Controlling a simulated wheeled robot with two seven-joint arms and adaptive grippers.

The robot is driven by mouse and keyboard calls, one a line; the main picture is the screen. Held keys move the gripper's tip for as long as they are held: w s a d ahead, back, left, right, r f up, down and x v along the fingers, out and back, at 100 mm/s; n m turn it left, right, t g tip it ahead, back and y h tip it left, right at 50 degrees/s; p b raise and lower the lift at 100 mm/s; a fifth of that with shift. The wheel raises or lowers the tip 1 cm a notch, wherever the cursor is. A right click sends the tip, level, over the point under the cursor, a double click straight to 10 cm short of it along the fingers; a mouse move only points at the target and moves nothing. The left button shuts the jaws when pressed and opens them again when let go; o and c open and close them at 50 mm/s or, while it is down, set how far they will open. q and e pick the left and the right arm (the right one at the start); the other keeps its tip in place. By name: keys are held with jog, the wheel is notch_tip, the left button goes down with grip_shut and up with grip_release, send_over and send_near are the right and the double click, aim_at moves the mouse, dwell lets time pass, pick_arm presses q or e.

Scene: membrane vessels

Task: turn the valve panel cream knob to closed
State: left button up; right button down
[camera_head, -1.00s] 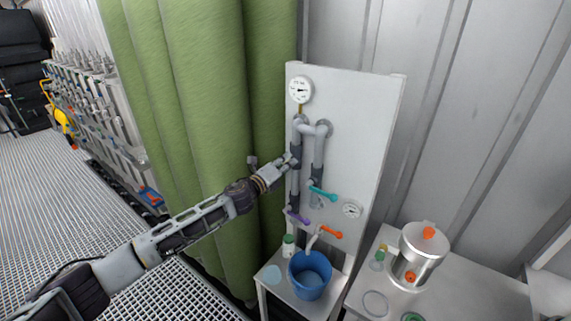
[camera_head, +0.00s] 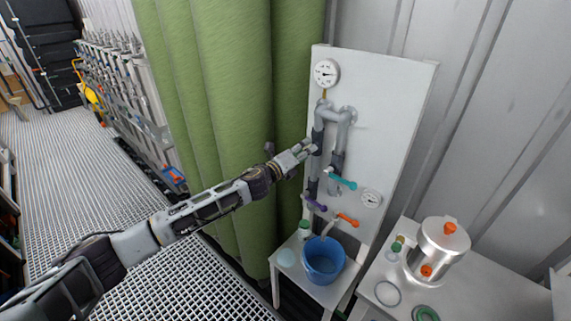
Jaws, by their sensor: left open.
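The white valve panel (camera_head: 388,110) stands upright with grey pipes (camera_head: 347,135) on its left half. My left gripper (camera_head: 310,147) is at the left pipe, its fingers pointing toward it; it is open, and I cannot tell whether it touches anything. I cannot make out a cream knob; the gripper may hide it. A teal handle (camera_head: 342,181), a purple handle (camera_head: 316,204) and an orange handle (camera_head: 348,219) show lower on the panel. My right gripper is not in view.
A blue bucket (camera_head: 323,262) and a small white bottle with a green cap (camera_head: 304,228) stand on a white stand below the panel. A steel vessel (camera_head: 440,250) stands on the table at right. A green curtain (camera_head: 225,110) hangs behind my left arm.

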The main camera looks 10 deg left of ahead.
pick_arm(q)
jog(key=v, duration=1)
jog(key=shift+s, duration=0.15)
jog(key=shift+f, duration=0.1)
dwell(0.3)
